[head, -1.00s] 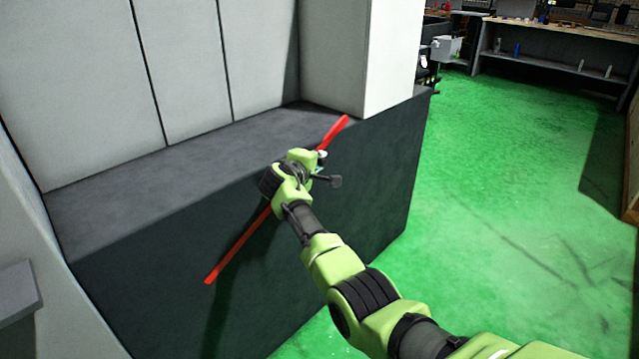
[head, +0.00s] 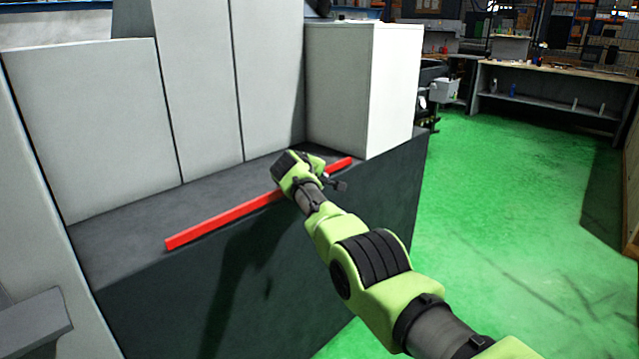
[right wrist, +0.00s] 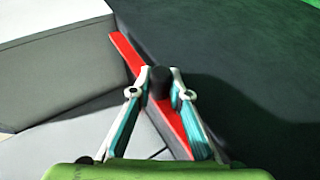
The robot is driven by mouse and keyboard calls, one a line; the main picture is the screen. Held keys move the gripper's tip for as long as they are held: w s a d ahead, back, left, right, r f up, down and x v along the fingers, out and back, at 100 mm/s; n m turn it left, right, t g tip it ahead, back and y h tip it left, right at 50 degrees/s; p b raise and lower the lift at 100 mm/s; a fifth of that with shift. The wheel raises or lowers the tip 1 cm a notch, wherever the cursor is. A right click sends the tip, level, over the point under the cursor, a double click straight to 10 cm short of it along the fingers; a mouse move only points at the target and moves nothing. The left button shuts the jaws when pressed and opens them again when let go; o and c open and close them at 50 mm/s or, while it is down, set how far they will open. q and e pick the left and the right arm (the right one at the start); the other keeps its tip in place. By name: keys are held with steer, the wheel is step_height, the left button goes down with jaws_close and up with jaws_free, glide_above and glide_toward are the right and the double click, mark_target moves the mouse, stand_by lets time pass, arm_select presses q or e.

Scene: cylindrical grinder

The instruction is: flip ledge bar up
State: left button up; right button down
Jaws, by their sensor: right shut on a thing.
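The red ledge bar (head: 222,219) lies along the front upper edge of the dark machine base in the head view, running from lower left to upper right. My right gripper (head: 318,173) is at the bar, right of its middle, and its wrist hides part of the bar. In the right wrist view the bar (right wrist: 125,52) passes beneath the fingers of my right gripper (right wrist: 160,85). The fingers are shut on a dark knob (right wrist: 159,82) that stands at the bar. My left gripper is in neither view.
The grey ledge (head: 130,240) behind the bar is bare. White panels (head: 100,120) and a white box-shaped housing (head: 392,90) rise behind it. The green floor (head: 500,220) to the right is clear up to a distant workbench (head: 550,90).

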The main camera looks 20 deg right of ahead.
steer(key=shift+w+d+r, duration=0.1)
steer(key=shift+d+r, duration=0.2)
steer(key=shift+r, duration=0.25)
steer(key=c, duration=2.2)
jaws_free()
steer(key=shift+c, duration=0.2)
steer(key=o, duration=0.3)
steer(key=shift+f, duration=0.15)
steer(key=shift+o, duration=0.2)
steer(key=shift+d+f, duration=0.15)
steer(key=shift+f, duration=0.1)
steer(key=shift+a, duration=0.4)
steer(key=v, duration=1.1)
steer(key=shift+s+r, duration=0.3)
